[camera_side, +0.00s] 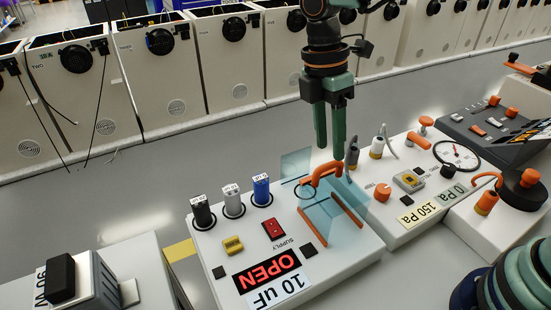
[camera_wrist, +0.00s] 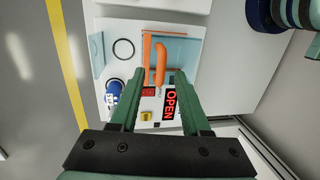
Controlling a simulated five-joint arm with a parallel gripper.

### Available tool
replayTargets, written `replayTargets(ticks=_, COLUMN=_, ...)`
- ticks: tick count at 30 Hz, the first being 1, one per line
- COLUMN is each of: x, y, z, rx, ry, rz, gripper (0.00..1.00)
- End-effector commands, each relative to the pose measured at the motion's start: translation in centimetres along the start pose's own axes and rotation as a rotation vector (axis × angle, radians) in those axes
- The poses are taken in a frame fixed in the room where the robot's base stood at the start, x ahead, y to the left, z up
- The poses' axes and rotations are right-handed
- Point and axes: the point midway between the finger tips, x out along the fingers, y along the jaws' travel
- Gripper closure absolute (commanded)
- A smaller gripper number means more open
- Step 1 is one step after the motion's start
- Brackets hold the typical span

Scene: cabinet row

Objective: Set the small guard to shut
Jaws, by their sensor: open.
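The small guard (camera_side: 327,212) is a clear blue cover with an orange handle (camera_side: 325,173) and orange side bars, on a white panel box. In the wrist view the guard (camera_wrist: 182,55) is at upper middle, with its handle (camera_wrist: 160,64) just ahead of the space between my fingertips. The display (camera_side: 266,271) on the box reads OPEN in red. My gripper (camera_side: 329,150) is open, fingers pointing down at the handle; one fingertip overlaps the handle's right end in the side view. I cannot tell whether they touch. My gripper (camera_wrist: 157,73) looks empty.
Grey floor lies behind the boxes.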

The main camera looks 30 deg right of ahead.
Motion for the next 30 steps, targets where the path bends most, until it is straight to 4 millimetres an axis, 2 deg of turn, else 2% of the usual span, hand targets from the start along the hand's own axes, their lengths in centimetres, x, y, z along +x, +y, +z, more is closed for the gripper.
replayTargets(ticks=3, x=1.6, y=-0.1, z=-0.1, rx=0.0, ry=-0.001, rz=-0.001, gripper=0.53)
replayTargets(ticks=6, x=2.3, y=-0.1, z=-0.2, rx=0.0, ry=-0.001, rz=0.0, gripper=0.53)
replayTargets(ticks=17, x=2.9, y=-0.1, z=-0.2, rx=0.001, ry=-0.001, rz=0.001, gripper=0.53)
replayTargets(ticks=19, x=2.9, y=-0.1, z=-0.2, rx=0.001, ry=-0.001, rz=0.001, gripper=0.72)
replayTargets(ticks=21, x=2.8, y=-0.1, z=-0.2, rx=0.001, ry=-0.001, rz=0.001, gripper=0.99)
replayTargets(ticks=30, x=2.8, y=-0.1, z=-0.2, rx=0.001, ry=-0.001, rz=0.001, gripper=1.0)
